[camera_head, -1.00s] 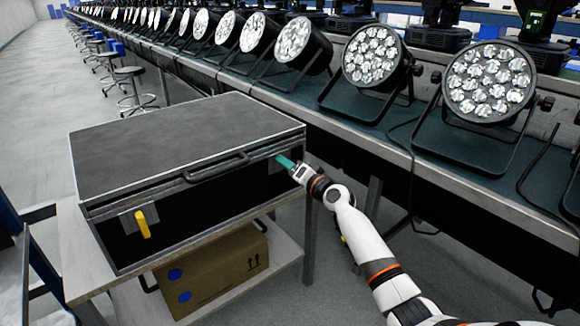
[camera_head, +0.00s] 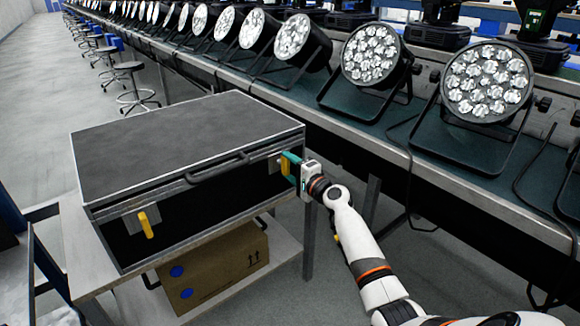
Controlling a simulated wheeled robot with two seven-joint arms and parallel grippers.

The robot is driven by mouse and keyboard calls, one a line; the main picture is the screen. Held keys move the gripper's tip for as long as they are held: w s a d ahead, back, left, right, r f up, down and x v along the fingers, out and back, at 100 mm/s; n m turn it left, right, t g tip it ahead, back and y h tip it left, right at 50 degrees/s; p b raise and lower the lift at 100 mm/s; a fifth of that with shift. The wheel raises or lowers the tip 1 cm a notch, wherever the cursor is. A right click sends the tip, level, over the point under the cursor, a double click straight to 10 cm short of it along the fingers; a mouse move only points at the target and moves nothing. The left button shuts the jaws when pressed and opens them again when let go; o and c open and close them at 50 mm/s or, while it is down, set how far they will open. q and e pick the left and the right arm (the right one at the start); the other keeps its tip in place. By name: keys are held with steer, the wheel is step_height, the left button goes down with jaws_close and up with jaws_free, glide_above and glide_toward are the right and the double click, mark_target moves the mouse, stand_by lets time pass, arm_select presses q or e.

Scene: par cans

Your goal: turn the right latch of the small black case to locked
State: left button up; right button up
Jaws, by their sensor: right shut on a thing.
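The small black case (camera_head: 180,146) lies closed on a small table, its handle (camera_head: 216,167) on the front. The right latch (camera_head: 286,163) is a yellow tab on a metal plate near the front's right end; fingers partly cover it, so its exact angle is hard to tell. The left latch (camera_head: 147,225) is a yellow tab that hangs down, slightly tilted. My right gripper (camera_head: 292,166), with teal fingers, is shut on the right latch, its arm coming from the lower right. My left gripper is not in view.
A cardboard box (camera_head: 214,268) sits on the shelf under the case. A long bench (camera_head: 330,115) with a row of par cans (camera_head: 370,55) runs behind and to the right. Stools (camera_head: 130,67) stand at the back left. Floor shows between table and bench.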

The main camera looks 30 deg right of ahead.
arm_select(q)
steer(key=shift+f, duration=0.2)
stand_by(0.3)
arm_select(e)
steer(key=o, duration=1)
steer(key=shift+s, duration=0.15)
steer(key=shift+s, duration=0.35)
arm_select(q)
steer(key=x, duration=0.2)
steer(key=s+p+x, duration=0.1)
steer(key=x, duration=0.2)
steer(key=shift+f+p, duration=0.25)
steer(key=shift+p, duration=0.05)
arm_select(e)
steer(key=s+d, duration=0.1)
steer(key=s, duration=1)
